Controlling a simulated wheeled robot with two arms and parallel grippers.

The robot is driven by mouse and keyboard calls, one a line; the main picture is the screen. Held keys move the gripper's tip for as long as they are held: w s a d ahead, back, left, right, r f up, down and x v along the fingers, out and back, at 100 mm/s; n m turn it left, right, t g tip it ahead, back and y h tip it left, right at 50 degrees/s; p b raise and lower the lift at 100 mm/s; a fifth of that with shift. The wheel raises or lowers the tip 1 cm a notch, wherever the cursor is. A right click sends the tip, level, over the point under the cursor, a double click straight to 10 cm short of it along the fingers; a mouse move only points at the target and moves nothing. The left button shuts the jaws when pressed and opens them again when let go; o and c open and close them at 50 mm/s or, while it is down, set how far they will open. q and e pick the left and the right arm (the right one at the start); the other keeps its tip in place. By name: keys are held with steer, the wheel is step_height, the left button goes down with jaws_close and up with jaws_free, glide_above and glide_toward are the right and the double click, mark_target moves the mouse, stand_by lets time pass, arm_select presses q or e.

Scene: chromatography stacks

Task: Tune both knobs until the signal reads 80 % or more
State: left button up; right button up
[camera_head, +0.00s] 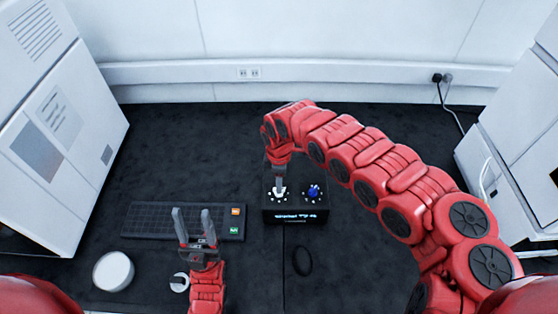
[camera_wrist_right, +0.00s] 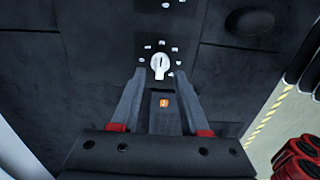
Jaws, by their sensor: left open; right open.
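A black tuner box (camera_head: 296,216) stands on the dark bench, with a lit display on its front edge too small to read. On its top are a white knob (camera_head: 281,193) at the left and a blue knob (camera_head: 313,192) at the right. My right gripper (camera_head: 279,184) points down over the white knob. In the right wrist view the white knob (camera_wrist_right: 160,63) lies just beyond and between the open fingertips (camera_wrist_right: 159,74); contact cannot be told. My left gripper (camera_head: 193,216) is open and empty, left of the box and over the keyboard's front edge.
A dark keyboard (camera_head: 165,220) with orange and green keys lies left of the box. A white round container (camera_head: 113,271), a small white ring (camera_head: 179,282) and a black ring (camera_head: 302,261) are in front. White instruments stand at both sides.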

step_height(320, 180, up, 15)
steer(key=p, duration=0.4)
steer(key=shift+f+p, duration=0.2)
steer(key=shift+p, duration=0.1)
steer(key=shift+f, duration=0.1)
